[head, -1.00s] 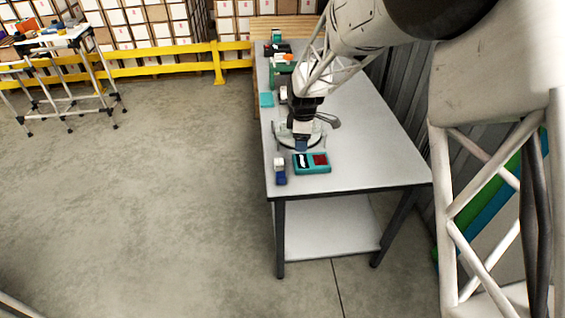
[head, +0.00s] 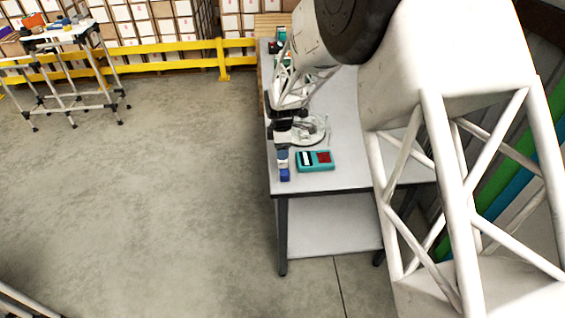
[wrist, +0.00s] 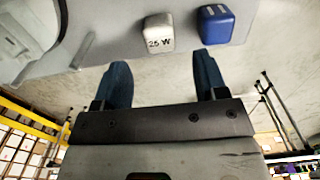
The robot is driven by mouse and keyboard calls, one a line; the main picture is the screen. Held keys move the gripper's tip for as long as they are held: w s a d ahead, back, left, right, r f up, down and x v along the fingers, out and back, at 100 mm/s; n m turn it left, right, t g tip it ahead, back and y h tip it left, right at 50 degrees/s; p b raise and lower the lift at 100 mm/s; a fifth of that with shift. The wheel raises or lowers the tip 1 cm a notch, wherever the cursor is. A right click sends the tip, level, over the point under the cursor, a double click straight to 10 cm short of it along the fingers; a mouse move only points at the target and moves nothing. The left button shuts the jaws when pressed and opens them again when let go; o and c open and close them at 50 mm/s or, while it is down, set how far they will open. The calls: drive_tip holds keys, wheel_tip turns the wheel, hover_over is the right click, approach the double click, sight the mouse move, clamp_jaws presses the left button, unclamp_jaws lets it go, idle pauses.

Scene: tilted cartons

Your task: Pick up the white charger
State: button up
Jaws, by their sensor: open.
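The white charger (wrist: 159,32), a small block marked "25 W", lies near the table edge at the top of the wrist view. A blue block (wrist: 216,24) lies just to its right, with a small gap between them. My gripper (wrist: 162,68) is open and empty, its two dark blue fingers apart and pointing towards the charger, which shows between and beyond their tips. In the head view my gripper (head: 282,152) is over the table's left edge and mostly hides the charger; the blue block (head: 285,174) stands just nearer the camera.
A teal tray (head: 315,161) with black-and-white and red contents lies right of the blocks. A round clear dish (head: 316,138) stands behind it. More items stand at the far end of the table (head: 345,178). The floor to the left is open.

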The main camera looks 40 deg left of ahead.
drive_tip(key=shift+f, duration=0.65)
drive_tip(key=shift+f, duration=0.1)
drive_tip(key=shift+w+d+f, duration=0.1)
drive_tip(key=shift+d+f, duration=0.05)
drive_tip(key=shift+f, duration=2.35)
drive_tip(key=c, duration=1)
drive_tip(key=shift+c, duration=0.2)
drive_tip(key=shift+r, duration=5.05)
